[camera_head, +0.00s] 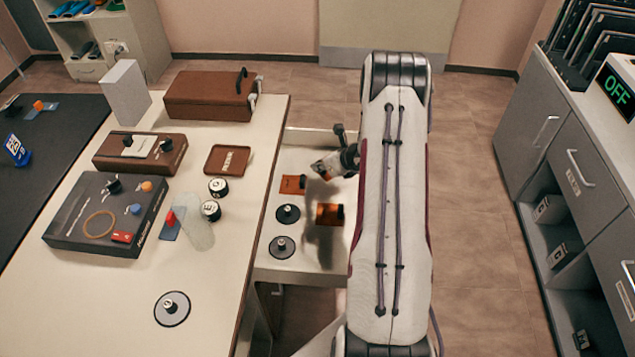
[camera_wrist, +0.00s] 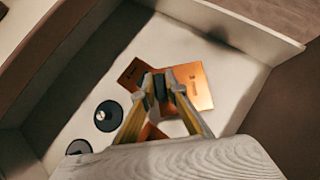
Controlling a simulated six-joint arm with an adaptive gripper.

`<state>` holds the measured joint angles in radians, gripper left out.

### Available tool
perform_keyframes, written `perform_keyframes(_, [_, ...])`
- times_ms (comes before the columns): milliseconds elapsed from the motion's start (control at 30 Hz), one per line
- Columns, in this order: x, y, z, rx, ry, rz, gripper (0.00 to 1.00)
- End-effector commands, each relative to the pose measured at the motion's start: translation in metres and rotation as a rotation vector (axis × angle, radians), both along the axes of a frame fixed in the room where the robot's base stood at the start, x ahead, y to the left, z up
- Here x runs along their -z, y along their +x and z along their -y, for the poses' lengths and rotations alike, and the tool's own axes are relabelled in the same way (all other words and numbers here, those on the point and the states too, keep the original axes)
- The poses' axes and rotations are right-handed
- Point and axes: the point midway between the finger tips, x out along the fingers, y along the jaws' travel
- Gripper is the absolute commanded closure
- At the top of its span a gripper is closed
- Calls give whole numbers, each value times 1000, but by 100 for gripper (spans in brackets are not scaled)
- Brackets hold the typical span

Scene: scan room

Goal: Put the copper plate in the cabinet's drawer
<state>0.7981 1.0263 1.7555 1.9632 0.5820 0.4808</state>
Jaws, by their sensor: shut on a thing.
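The white open drawer (camera_head: 312,262) juts out beside the table; its pale wall also shows in the wrist view (camera_wrist: 257,30). A copper plate (camera_head: 292,184) lies inside, and another copper piece (camera_head: 329,214) shows to its lower right. My gripper (camera_wrist: 160,87) is shut, with its fingertips at a copper plate (camera_wrist: 196,84) over the drawer floor. Another plate (camera_wrist: 127,72) is left of the fingertips, and copper also shows between the fingers. My arm hides part of the gripper in the head view. I cannot tell whether the held plate touches the floor.
Black discs with knobs (camera_head: 288,213) lie at the drawer's left side. The table (camera_head: 225,290) on the left holds a brown case (camera_head: 210,95), a dark box (camera_head: 100,218) and a clear cylinder (camera_head: 197,229). A grey cabinet (camera_head: 525,130) stands at the right, with open floor between.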

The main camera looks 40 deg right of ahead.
Motion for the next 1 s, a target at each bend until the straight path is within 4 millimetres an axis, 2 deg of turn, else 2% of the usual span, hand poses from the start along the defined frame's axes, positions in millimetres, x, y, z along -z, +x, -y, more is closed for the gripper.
perform_keyframes(100, [16, 0, 0, -1, 1, -1, 100])
perform_keyframes(300, [31, 0, 0, -1, -1, 0, 100])
perform_keyframes(767, [35, 0, 0, 0, 0, 1, 100])
perform_keyframes(1000, [52, 0, 0, -1, 1, 0, 100])
